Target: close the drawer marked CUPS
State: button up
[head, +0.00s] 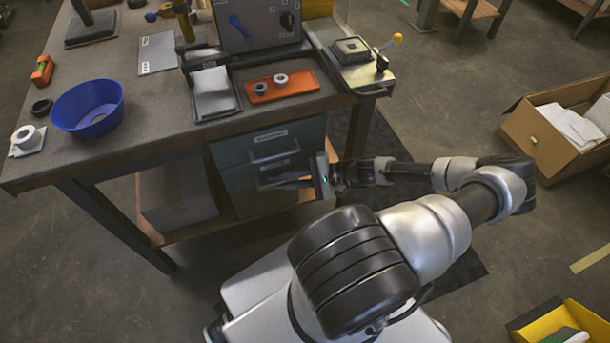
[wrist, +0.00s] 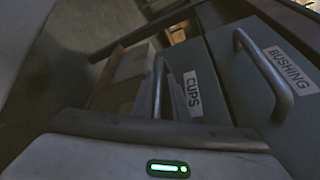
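The drawer marked CUPS (wrist: 207,78) has a grey front with a white label and a bar handle (wrist: 158,88) in the wrist view. It is the lower drawer under the bench in the head view (head: 235,178), partly hidden by my gripper. I cannot tell whether its front stands out from the one above. My gripper (head: 288,183) is low in front of this drawer and points left towards it. In the wrist view its housing with a green light fills the bottom edge. Its fingertips are not clear, so neither their opening nor any contact with the handle can be told.
The drawer marked BUSHING (wrist: 240,85) is directly above, with its own handle (wrist: 264,63). The workbench top (head: 150,105) overhangs both and carries a blue bowl (head: 88,108) and an orange tray (head: 282,86). A grey box (head: 178,190) sits on the lower shelf. A cardboard box (head: 545,140) stands right.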

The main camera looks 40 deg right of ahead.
jog(key=p+v, duration=0.2)
jog(key=v, duration=1.5)
jog(key=shift+d, duration=0.25)
jog(key=shift+s+f, duration=0.1)
jog(key=shift+s, duration=0.05)
